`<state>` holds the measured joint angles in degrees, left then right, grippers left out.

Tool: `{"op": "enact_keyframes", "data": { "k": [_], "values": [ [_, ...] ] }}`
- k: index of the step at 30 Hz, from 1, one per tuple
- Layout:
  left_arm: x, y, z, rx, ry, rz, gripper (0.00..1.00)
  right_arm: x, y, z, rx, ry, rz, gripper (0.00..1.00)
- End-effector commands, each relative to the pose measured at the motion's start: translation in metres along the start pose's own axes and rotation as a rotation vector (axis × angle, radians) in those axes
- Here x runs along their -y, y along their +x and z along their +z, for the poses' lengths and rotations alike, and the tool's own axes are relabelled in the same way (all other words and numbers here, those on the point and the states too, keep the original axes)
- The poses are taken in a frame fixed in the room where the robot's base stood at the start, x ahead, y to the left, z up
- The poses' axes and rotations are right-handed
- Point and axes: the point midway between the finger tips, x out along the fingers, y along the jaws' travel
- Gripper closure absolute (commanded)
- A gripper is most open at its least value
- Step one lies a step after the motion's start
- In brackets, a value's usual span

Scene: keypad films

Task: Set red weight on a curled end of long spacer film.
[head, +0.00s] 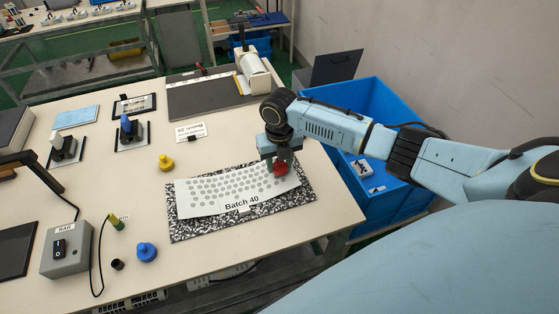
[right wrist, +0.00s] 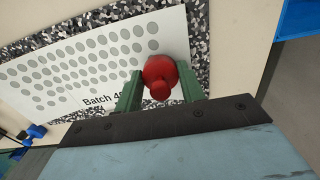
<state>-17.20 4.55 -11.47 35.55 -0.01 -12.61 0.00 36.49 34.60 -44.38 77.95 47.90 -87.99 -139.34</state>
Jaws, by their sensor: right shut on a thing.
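The long spacer film (head: 205,205) is a white sheet with rows of grey dots and the print "Batch 40". It lies on a black-and-white speckled mat (head: 190,229), and its ends look curled up. My right gripper (head: 281,163) is shut on the red weight (head: 281,169) at the film's right end. In the right wrist view the red weight (right wrist: 160,77) sits between the green fingers, over the film's end (right wrist: 175,40). I cannot tell whether the weight touches the film. My left gripper is not in view.
A yellow weight (head: 166,162) and a blue weight (head: 146,251) stand on the table left of the mat. A grey switch box (head: 67,248) with a cable is at the left. A blue bin (head: 368,203) stands off the table's right edge.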

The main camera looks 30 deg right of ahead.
Motion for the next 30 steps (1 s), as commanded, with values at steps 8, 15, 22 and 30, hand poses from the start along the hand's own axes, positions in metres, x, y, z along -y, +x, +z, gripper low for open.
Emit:
{"op": "enact_keyframes", "data": {
  "k": [8,15,22,30],
  "values": [
    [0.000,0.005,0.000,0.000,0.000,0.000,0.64,0.000,0.009,0.000,0.001,0.000,0.001,0.91],
    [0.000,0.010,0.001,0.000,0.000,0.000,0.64,0.000,0.016,0.001,0.001,0.000,0.001,0.91],
    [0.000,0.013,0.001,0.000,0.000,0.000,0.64,0.000,0.023,0.001,0.001,0.000,0.001,0.91],
    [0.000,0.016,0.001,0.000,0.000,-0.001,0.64,-0.001,0.027,0.001,0.001,0.000,0.001,0.91]
  ]
}}
